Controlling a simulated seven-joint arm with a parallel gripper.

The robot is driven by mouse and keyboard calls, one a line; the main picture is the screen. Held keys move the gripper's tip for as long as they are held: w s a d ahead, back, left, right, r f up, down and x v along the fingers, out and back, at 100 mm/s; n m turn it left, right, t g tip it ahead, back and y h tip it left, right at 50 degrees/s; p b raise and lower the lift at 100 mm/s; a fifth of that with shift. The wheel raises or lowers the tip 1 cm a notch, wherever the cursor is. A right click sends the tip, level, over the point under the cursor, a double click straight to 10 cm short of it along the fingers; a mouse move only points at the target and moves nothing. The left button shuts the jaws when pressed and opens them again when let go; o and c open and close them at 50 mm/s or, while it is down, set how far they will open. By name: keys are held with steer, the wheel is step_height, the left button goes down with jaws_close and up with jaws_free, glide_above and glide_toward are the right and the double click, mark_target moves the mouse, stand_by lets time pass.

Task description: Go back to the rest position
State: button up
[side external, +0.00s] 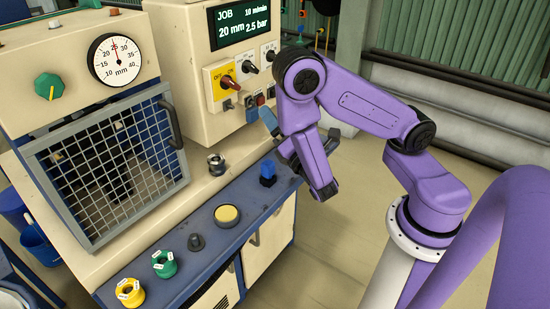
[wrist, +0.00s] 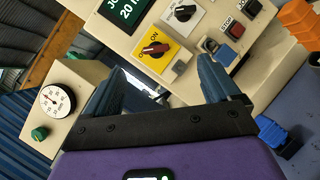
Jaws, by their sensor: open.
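My gripper (side external: 273,132) is in front of the control panel of the cream machine, below its switches. In the wrist view my gripper (wrist: 162,82) shows two blue fingers spread apart, with nothing between them. A red rotary switch (side external: 229,81) on a yellow plate is on the panel; it also shows in the wrist view (wrist: 155,48), beyond the fingers and apart from them. My purple arm is bent, with its forearm reaching from the right toward the panel.
A blue block-like object (side external: 267,171) stands on the blue ledge below my gripper. A mesh guard (side external: 108,165) is at left. Floor behind my arm is clear.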

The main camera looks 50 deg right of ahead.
steer(key=s+d+r+m+g+h, duration=0.1)
steer(key=s+d+m+g+h, duration=0.5)
steer(key=s+m+g, duration=0.6)
steer(key=s+a+n+g+y, duration=0.2)
steer(key=s+a+g+y, duration=0.5)
steer(key=s+a+y, duration=0.3)
steer(key=a+y, duration=0.2)
steer(key=y, duration=0.2)
steer(key=shift+a+n+y, duration=0.3)
steer(key=shift+a, duration=0.1)
